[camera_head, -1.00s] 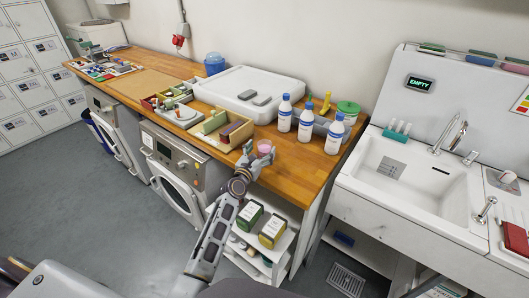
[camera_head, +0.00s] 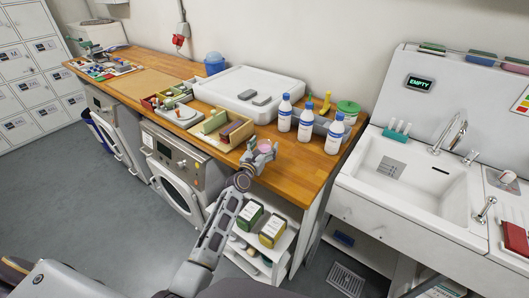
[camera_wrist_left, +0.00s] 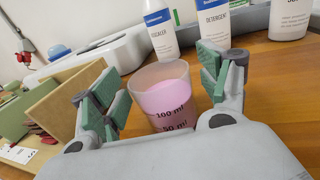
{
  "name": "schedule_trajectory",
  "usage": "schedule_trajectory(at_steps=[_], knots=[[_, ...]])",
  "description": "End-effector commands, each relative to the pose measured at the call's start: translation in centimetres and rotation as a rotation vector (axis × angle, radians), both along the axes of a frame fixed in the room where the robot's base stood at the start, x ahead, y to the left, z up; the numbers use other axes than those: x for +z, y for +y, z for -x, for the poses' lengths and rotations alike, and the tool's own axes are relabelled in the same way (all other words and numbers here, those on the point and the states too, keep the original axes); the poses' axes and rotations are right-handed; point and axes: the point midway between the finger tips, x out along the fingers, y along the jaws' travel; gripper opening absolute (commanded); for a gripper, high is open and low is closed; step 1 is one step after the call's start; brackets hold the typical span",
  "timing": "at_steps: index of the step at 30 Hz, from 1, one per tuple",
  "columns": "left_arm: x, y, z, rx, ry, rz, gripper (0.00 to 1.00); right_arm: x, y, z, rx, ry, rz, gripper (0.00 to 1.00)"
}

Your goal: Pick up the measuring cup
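The measuring cup (camera_wrist_left: 165,98) is a small translucent cup of pink liquid with black 100 ml and 50 ml marks. It stands upright on the wooden counter and shows small in the head view (camera_head: 265,147). My left gripper (camera_wrist_left: 160,90) is open, with its green-padded fingers on either side of the cup; gaps show between pads and cup. In the head view the left gripper (camera_head: 260,153) is at the counter's front edge and partly hides the cup. My right gripper is not in view.
White bottles (camera_head: 284,112) with blue caps stand behind the cup. A wooden divided box (camera_head: 222,131) is to its left. A large white tray (camera_head: 275,83) lies behind, and a sink (camera_head: 405,175) is at the right. Bare counter (camera_head: 300,162) lies right of the cup.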

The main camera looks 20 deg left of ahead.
Motion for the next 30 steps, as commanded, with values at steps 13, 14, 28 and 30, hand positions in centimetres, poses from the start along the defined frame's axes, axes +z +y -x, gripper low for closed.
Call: schedule_trajectory(at_steps=[13, 14, 28, 30], knots=[[0.06, 0.00, 0.00, 0.000, -0.001, 0.000, 0.26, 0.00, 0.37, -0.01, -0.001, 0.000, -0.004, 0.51], [0.06, 0.00, -0.01, 0.000, -0.001, 0.000, 0.26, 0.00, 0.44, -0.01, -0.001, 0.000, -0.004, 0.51], [0.24, -0.01, -0.01, 0.000, -0.001, 0.000, 0.26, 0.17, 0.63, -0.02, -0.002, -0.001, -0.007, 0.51], [0.32, 0.00, 0.00, 0.000, -0.001, 0.000, 0.26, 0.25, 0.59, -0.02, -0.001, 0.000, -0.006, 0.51]])
